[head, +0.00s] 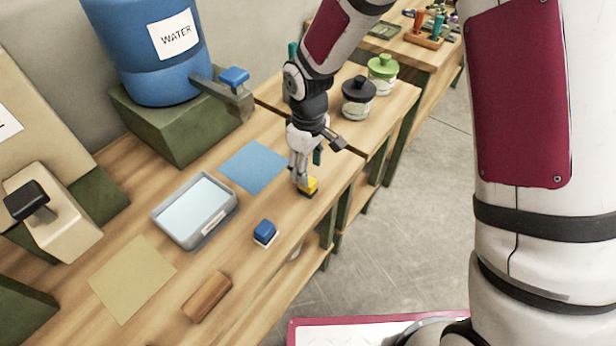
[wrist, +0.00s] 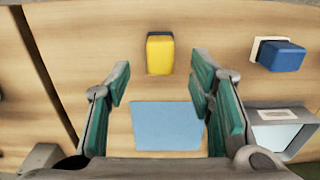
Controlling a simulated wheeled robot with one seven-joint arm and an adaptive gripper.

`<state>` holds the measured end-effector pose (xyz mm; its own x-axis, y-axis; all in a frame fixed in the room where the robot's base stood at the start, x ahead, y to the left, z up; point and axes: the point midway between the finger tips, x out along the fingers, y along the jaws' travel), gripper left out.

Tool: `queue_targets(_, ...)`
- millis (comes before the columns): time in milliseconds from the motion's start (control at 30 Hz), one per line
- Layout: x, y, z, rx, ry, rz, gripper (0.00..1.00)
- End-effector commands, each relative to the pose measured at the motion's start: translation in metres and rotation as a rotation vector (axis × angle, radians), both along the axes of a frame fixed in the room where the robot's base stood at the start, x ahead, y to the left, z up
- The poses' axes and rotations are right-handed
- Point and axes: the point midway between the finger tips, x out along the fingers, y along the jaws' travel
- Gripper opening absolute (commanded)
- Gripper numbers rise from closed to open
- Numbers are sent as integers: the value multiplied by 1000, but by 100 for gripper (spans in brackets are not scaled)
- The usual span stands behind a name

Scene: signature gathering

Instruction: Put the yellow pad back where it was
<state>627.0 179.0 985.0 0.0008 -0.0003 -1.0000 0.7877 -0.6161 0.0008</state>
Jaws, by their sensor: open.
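The yellow pad (head: 309,185) is a small block on the wooden bench, near its front edge, just right of the blue paper square (head: 253,166). In the wrist view the yellow pad (wrist: 160,52) stands beyond the blue square (wrist: 167,126), with bare wood between them. My gripper (head: 300,180) is above the bench close to the pad. In the wrist view my gripper (wrist: 158,80) has its green-lined fingers wide apart and nothing between them. In the head view the fingers partly overlap the pad; whether they touch it cannot be told.
A blue pad (head: 265,232), a grey tray (head: 196,210), a brown block (head: 207,297) and a tan paper square (head: 131,279) lie to the left. A blue water barrel (head: 150,50) with a tap stands behind. Black-lidded (head: 359,97) and green-lidded (head: 382,74) jars stand beyond my gripper.

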Motion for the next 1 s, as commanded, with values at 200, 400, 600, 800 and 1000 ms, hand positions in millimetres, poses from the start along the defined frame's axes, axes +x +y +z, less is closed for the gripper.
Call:
queue_targets(200, 1, 0, 38, 1, -3, 0, 49)
queue_targets(400, 0, 0, 53, 0, 0, 1, 49)
queue_targets(600, -1, 0, 56, 0, 0, 0, 49)
queue_targets(800, -3, -21, 91, -9, -49, -68, 49)
queue_targets(1000, -26, -70, 164, -12, -155, -246, 49)
